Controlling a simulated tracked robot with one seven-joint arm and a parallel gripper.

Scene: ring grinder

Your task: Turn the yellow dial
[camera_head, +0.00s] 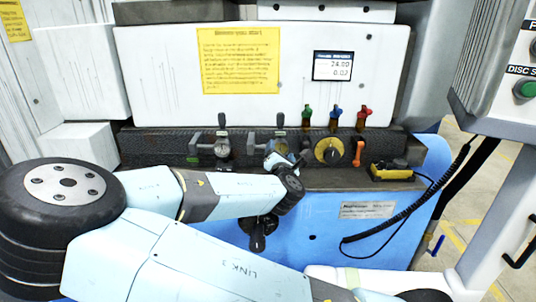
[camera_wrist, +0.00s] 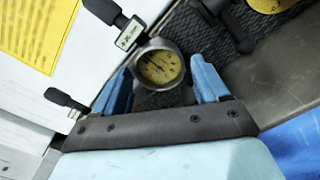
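The yellow dial (camera_head: 328,150), a yellow disc with a dark centre, sits on the front of the blue machine below the colored levers. In the wrist view, a yellow disc (camera_wrist: 270,4) that looks like it is cut off by the top right edge. My gripper (camera_head: 288,160) is left of the dial, in front of a round gauge with a lever. In the wrist view, my gripper's blue fingers (camera_wrist: 160,70) are apart, one on each side of this yellowish-faced gauge (camera_wrist: 162,66). No contact between fingers and gauge can be made out.
Another levered gauge (camera_head: 222,149) is farther left. An orange handle (camera_head: 358,153) is just right of the dial, then a yellow-black box (camera_head: 391,171) with a coiled cable. Green, blue and red levers (camera_head: 336,112) stand above. A yellow notice (camera_head: 240,60) and small display (camera_head: 333,66) are higher.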

